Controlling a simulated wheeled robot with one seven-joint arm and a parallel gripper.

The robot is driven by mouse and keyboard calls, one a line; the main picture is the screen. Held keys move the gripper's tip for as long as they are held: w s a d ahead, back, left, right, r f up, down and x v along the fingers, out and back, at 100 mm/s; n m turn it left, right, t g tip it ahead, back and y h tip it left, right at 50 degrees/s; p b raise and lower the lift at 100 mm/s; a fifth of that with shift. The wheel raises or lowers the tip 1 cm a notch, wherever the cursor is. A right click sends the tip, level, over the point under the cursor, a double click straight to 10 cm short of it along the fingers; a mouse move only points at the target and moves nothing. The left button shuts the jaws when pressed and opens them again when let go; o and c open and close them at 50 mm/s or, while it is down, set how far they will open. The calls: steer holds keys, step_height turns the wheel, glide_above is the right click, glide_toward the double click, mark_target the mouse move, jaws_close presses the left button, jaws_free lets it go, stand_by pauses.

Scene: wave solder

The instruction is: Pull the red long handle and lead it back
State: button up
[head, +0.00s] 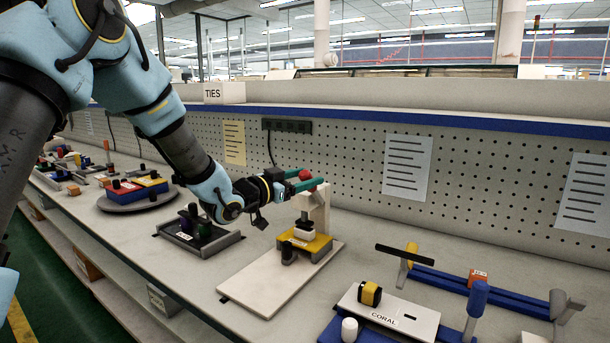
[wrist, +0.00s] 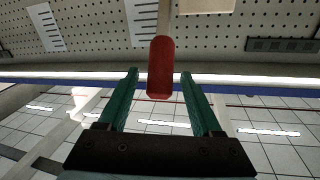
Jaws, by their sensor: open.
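The red long handle (head: 305,174) is at the top of a cream toggle-press stand (head: 321,212). In the wrist view the red handle (wrist: 160,68) is a rounded bar, with its near end between the two green fingertips and a gap on each side. My gripper (head: 307,180) is open around the handle's end, and its fingers (wrist: 159,76) show no clear contact with it. The fingers partly hide the handle in the head view.
A dark tray with dark knobs (head: 200,240) stands left of the press. A round turntable (head: 140,200) is farther left. A CORAL plate (head: 400,318) and blue rails (head: 440,283) lie to the right. A perforated panel (head: 350,165) rises behind the bench.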

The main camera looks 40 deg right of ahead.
steer(key=shift+d, duration=0.1)
jaws_close()
stand_by(0.5)
stand_by(0.9)
